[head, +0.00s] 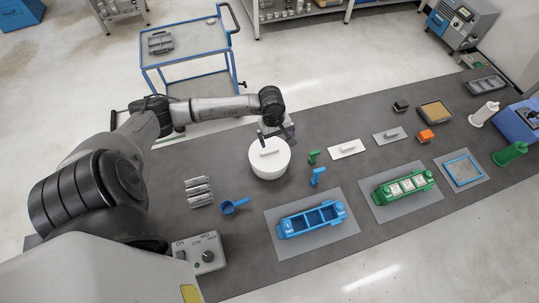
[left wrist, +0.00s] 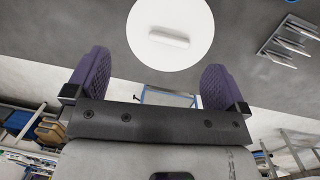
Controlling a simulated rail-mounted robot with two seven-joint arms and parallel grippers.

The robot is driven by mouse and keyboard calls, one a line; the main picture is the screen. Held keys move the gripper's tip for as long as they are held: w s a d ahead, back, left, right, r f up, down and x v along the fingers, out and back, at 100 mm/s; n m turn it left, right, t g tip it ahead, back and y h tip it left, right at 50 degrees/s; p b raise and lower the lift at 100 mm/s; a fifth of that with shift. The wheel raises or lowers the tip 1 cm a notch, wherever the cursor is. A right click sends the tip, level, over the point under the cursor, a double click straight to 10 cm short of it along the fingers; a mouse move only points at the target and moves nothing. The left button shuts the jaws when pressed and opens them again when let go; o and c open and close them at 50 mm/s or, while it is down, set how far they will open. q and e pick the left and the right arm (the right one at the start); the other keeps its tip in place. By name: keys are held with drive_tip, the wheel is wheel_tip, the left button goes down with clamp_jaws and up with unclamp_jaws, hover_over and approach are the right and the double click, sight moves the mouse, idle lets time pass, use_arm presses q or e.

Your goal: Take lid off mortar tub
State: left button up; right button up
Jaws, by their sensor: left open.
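The mortar tub (head: 270,173) is a round white tub standing on the dark bench. Its white lid (head: 259,147) is on top and carries a raised bar handle (head: 270,152). My left gripper (head: 276,133) is just above the far side of the tub, open and empty. In the left wrist view the purple fingers (left wrist: 157,82) stand wide apart. The lid (left wrist: 170,15) and its handle (left wrist: 168,38) lie ahead of the fingertips, apart from them. My right gripper is not in view.
A blue scoop (head: 233,206) and a grey ribbed piece (head: 198,191) lie left of the tub. Small green (head: 313,156) and blue (head: 317,176) tools stand to its right. A blue mould (head: 312,219) and a green mould (head: 404,187) lie nearer the front edge.

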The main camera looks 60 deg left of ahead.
use_arm(q)
drive_tip(key=a+y, duration=0.1)
drive_tip(key=a, duration=0.2)
drive_tip(key=p, duration=0.1)
hover_over(270, 151)
drive_tip(key=shift+g, duration=0.4)
wheel_tip(270, 151, down, 7)
drive_tip(key=shift+w+a+r, duration=0.1)
drive_tip(key=shift+f, duration=0.8)
wheel_tip(270, 151, down, 4)
drive_tip(key=shift+f+p, duration=0.1)
drive_tip(key=shift+p, duration=0.75)
drive_tip(key=shift+f, duration=0.5)
drive_tip(key=c, duration=0.7)
drive_tip(key=shift+c, duration=0.3)
drive_tip(key=shift+r, duration=0.15)
